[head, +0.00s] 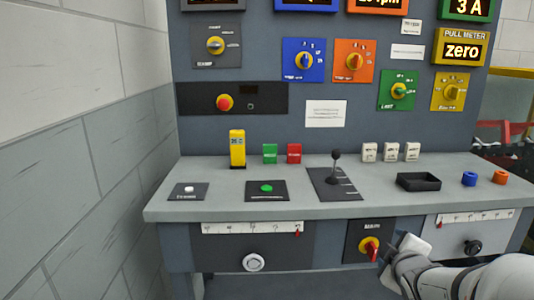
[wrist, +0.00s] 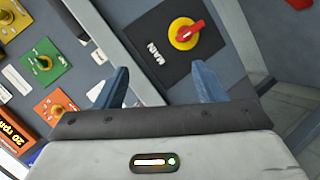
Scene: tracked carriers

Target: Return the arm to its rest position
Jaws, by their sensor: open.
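My arm (head: 455,278) reaches in from the lower right in the head view. My gripper (head: 392,252) is at the front of the console, just right of the red and yellow MAIN switch (head: 370,248). In the wrist view the two blue fingers of my gripper (wrist: 160,86) are spread apart with nothing between them. The MAIN switch (wrist: 186,33) shows beyond the fingertips, apart from them. In the head view the fingers are small and partly hidden by the wrist.
The grey console bench (head: 220,208) runs across, with a black lever (head: 336,168), a green button (head: 266,188) and a black tray (head: 418,182) on top. A block wall (head: 80,150) stands at the left.

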